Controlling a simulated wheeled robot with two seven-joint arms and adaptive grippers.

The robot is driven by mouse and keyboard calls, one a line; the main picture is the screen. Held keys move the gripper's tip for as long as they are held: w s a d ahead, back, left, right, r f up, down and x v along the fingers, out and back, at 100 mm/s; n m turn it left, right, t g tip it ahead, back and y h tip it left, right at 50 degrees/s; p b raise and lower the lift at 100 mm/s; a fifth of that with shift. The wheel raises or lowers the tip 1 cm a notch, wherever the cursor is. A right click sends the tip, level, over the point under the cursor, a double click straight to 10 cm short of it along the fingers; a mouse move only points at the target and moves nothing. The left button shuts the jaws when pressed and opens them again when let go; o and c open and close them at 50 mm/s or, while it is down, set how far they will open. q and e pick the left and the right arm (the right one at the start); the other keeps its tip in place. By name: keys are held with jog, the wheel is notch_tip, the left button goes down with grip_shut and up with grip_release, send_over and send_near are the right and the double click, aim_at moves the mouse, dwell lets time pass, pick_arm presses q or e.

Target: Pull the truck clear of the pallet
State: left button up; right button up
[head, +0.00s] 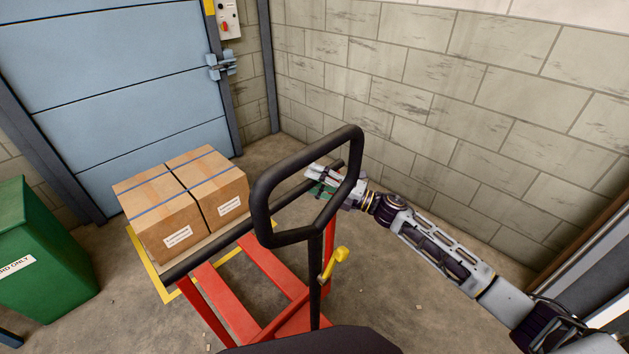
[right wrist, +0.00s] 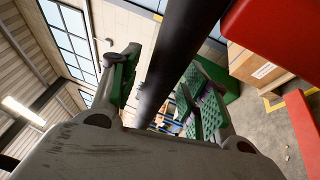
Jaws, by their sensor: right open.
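The truck is a red pallet truck (head: 225,291) with a black loop handle (head: 260,212) on an upright post and a yellow lever (head: 335,266). A black bar (head: 240,228) crosses its far side, in front of the boxes. The pallet (head: 193,245) carries two strapped cardboard boxes (head: 215,187) and is mostly hidden. My right gripper (head: 318,176) is open at the right end of the black bar, seen through the loop handle. In the right wrist view, a black bar (right wrist: 178,60) runs between its green-padded fingers, with gaps on both sides. My left gripper is out of view.
A green bin (head: 45,250) stands at the left. A blue shutter door (head: 110,90) is behind the boxes, and a block wall (head: 450,100) runs along the right. Yellow floor marking (head: 150,264) edges the pallet. Bare floor lies right of the truck.

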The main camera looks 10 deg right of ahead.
jog(key=v, duration=1.2)
dwell(0.5)
jog(key=shift+f, duration=0.1)
dwell(0.4)
